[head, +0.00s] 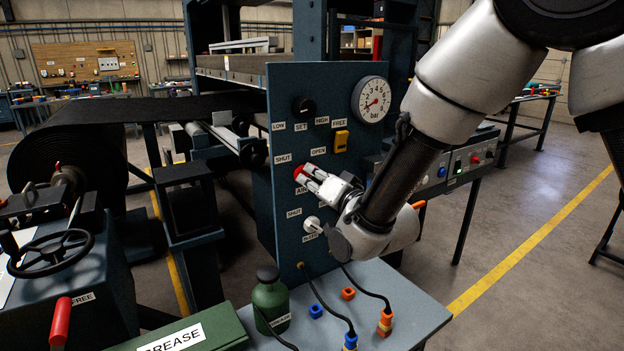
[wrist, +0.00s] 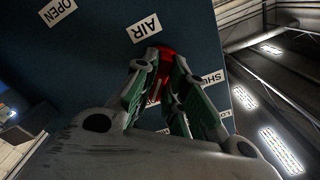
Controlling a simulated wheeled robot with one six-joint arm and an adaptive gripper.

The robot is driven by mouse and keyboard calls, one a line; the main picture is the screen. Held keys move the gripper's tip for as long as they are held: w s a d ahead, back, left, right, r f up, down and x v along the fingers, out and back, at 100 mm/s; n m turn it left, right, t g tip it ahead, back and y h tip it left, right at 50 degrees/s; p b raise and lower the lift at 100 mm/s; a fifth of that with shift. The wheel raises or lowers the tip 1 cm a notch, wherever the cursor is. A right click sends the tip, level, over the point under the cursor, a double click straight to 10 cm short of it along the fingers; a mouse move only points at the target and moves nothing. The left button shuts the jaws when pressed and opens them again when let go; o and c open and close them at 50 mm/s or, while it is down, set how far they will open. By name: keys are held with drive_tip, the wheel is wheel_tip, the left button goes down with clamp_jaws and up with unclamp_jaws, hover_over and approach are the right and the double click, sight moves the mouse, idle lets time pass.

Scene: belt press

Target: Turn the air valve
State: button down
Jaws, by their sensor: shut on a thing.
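The air valve is a red handle (head: 299,172) on the blue-grey panel (head: 285,88), just above its AIR label. A SHUT label (head: 283,158) is at its upper left and an OPEN label (head: 318,152) at its upper right. My gripper (head: 308,179) reaches in from the right and is shut on the red handle. In the wrist view the red handle (wrist: 163,54) shows between the two fingers (wrist: 160,77), with the AIR label (wrist: 144,27) close by. The fingers hide part of the handle, so its exact angle is hard to tell.
Above the valve are a black knob (head: 303,107), a yellow switch (head: 341,141) and a pressure gauge (head: 371,99). A pale knob (head: 312,225) sits below my gripper. A green bottle (head: 270,298) and cabled plugs (head: 385,322) stand on the bench beneath.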

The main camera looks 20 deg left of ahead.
drive_tip(key=shift+m, duration=0.4)
drive_tip(key=c, duration=1.5)
unclamp_jaws()
drive_tip(key=shift+o, duration=0.2)
drive_tip(key=shift+d, duration=0.1)
drive_tip(key=v, duration=0.7)
drive_tip(key=shift+s, duration=0.2)
drive_tip(key=shift+d, duration=0.1)
